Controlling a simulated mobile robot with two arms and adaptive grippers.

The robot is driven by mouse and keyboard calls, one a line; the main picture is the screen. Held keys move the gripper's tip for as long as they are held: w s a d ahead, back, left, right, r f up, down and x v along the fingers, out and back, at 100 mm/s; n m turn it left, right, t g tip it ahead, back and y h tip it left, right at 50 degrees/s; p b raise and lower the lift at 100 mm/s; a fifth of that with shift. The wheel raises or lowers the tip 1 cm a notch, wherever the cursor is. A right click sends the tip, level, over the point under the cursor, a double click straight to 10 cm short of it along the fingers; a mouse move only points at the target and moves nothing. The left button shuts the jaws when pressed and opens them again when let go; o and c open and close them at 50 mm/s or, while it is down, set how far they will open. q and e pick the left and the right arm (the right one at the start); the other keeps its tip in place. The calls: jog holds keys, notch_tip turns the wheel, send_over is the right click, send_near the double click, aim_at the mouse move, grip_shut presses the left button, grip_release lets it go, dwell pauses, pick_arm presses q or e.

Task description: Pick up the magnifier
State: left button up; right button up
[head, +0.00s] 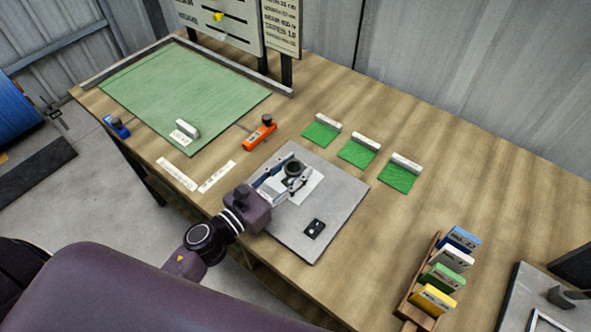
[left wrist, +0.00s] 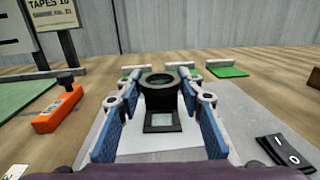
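The magnifier (head: 294,169) is a small black round loupe on a square frame, standing upright on a white sheet on the grey board. In the left wrist view the magnifier (left wrist: 160,100) is between the two blue-padded fingers of my left gripper (left wrist: 160,84). In the head view my left gripper (head: 283,182) reaches in low over the board from the left. Its fingers are spread, one on each side of the magnifier; I cannot tell whether the pads touch it. My right gripper is not in view.
The grey board (head: 328,215) also carries a black switch-like piece (head: 314,228). An orange tool (head: 260,132) lies beyond the board, near the green mat (head: 180,95). Several green swatches (head: 358,153) lie behind it. A wooden rack (head: 418,283) of coloured blocks stands at right. Bare tabletop lies between.

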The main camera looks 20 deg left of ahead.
pick_arm(q)
jog(key=c, duration=0.3)
jog(key=shift+r, duration=0.1)
